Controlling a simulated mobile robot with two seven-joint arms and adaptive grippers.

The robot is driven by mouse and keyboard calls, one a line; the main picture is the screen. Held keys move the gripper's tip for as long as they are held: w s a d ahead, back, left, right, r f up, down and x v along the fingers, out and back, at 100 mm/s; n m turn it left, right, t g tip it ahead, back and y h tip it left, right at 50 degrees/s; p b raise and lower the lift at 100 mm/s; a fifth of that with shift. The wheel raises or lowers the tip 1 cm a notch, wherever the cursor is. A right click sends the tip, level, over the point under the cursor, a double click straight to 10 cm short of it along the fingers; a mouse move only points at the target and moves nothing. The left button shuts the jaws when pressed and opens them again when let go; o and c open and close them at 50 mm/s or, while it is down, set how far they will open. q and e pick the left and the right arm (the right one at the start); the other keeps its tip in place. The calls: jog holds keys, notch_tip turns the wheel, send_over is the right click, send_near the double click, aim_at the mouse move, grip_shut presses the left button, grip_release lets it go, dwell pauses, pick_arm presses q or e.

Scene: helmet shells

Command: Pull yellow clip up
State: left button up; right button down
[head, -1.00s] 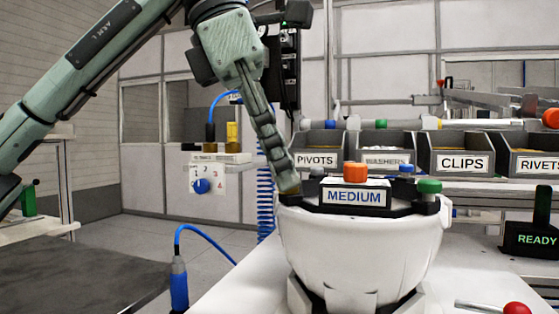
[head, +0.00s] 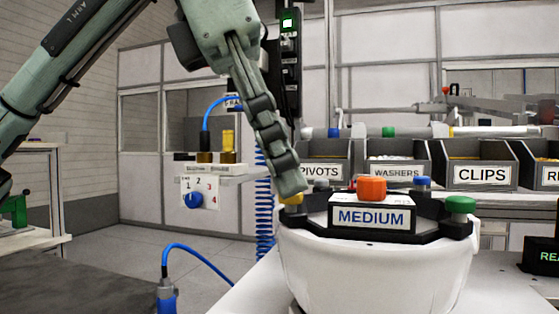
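A white helmet shell (head: 375,265) sits upside down in front of me with a black rim fixture on top. The fixture carries a MEDIUM label (head: 370,216). The yellow clip (head: 291,199) is at the rim's left end, mostly hidden by my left gripper (head: 289,185). The gripper points down, its fingertips at or just above the clip. Its fingers show side-on and overlap, so I cannot tell whether they are open, or whether they touch the clip. My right gripper is not in view.
Orange (head: 371,188), blue (head: 422,183) and green (head: 460,204) knobs stand on the rim. Bins labelled PIVOTS (head: 322,172), WASHERS (head: 397,174) and CLIPS (head: 482,176) stand behind. A dial panel (head: 199,192) and a blue hose are at left.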

pick_arm(q)
jog(key=shift+w, duration=0.1)
dwell(0.3)
jog(key=v, duration=1.2)
dwell(0.3)
